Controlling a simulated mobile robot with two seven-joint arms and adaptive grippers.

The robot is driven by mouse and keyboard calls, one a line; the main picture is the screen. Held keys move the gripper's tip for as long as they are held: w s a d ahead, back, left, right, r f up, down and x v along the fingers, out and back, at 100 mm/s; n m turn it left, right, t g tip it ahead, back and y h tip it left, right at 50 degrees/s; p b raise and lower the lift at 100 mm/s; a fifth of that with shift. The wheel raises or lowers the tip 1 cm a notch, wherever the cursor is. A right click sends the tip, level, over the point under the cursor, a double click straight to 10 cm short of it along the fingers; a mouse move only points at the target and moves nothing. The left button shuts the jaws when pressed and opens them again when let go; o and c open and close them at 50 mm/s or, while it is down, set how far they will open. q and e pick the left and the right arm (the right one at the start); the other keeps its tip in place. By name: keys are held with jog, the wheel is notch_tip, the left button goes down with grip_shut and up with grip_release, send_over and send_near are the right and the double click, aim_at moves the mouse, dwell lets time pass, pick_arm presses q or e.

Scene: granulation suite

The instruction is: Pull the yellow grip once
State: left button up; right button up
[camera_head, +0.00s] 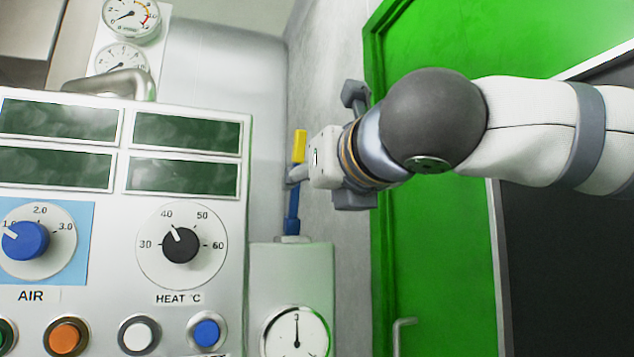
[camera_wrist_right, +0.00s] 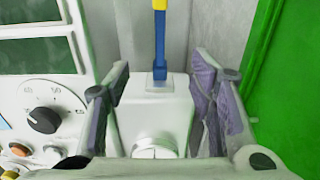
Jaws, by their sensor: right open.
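The yellow grip (camera_head: 299,146) is the upper end of an upright blue lever (camera_head: 292,212) in the head view. The lever stands on a pale box (camera_head: 290,260) with a round gauge on its front. In the right wrist view the yellow grip (camera_wrist_right: 160,5) shows at the top edge, partly cut off, above the blue lever (camera_wrist_right: 159,50). My left gripper is out of view.
A control panel (camera_head: 120,235) with dark displays, a blue AIR knob (camera_head: 25,240), a HEAT knob (camera_head: 181,245) and several push buttons stands left of the lever. A green door (camera_head: 435,250) is on the right. Gauges (camera_head: 131,18) hang at upper left.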

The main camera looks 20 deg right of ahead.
jog(key=s, duration=0.9)
jog(key=shift+d, duration=0.15)
jog(key=shift+w, duration=0.1)
